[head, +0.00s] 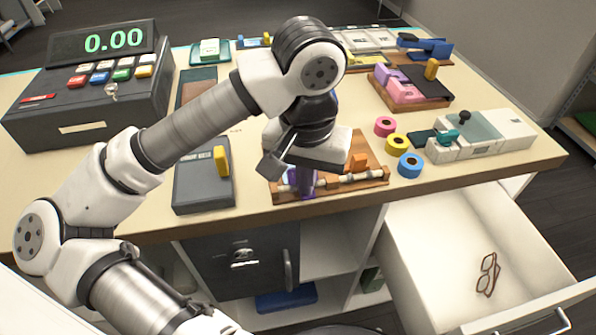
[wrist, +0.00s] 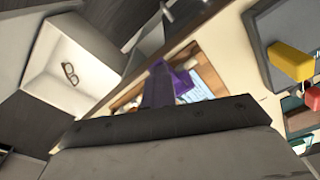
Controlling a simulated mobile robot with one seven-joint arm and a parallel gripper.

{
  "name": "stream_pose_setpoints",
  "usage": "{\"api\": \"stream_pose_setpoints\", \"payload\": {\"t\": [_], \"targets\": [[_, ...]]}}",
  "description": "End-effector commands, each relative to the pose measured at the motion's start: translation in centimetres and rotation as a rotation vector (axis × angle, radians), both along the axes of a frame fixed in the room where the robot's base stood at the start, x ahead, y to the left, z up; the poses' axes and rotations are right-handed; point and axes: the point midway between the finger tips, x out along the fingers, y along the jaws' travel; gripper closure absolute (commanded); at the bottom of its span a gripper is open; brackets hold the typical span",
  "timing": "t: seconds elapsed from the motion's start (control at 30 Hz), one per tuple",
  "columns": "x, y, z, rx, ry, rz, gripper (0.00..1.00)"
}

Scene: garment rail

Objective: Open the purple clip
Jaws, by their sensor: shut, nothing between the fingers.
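The purple clip (head: 306,183) is at the left part of a wooden board (head: 373,186) near the counter's front edge. The board carries a pale rod and an orange piece (head: 359,162). My gripper (head: 290,163) is shut and empty, right above the clip, and covers much of it in the head view. In the wrist view the purple clip (wrist: 182,82) shows just beyond the dark gripper body (wrist: 165,120). I cannot tell whether the fingers touch the clip, or whether it is open.
A grey box with a yellow handle (head: 221,160) stands left of the board. Pink, yellow and blue tape rolls (head: 410,165) and a pale device (head: 483,136) lie to the right. An open drawer (head: 420,240) with glasses (head: 488,273) juts out below. A cash register (head: 90,95) is far left.

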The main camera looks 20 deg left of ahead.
Motion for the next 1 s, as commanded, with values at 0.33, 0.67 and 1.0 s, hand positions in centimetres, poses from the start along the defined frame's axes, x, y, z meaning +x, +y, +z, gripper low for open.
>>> {"api": "stream_pose_setpoints", "payload": {"t": [0.33,0.67,1.0], "targets": [[-1.2,-1.0,0.7,-0.007,0.053,-0.038,1.00],[-1.4,-1.1,3.9,-0.005,0.046,-0.032,1.00],[-1.6,-1.3,6.8,-0.006,0.043,-0.032,1.00]]}}
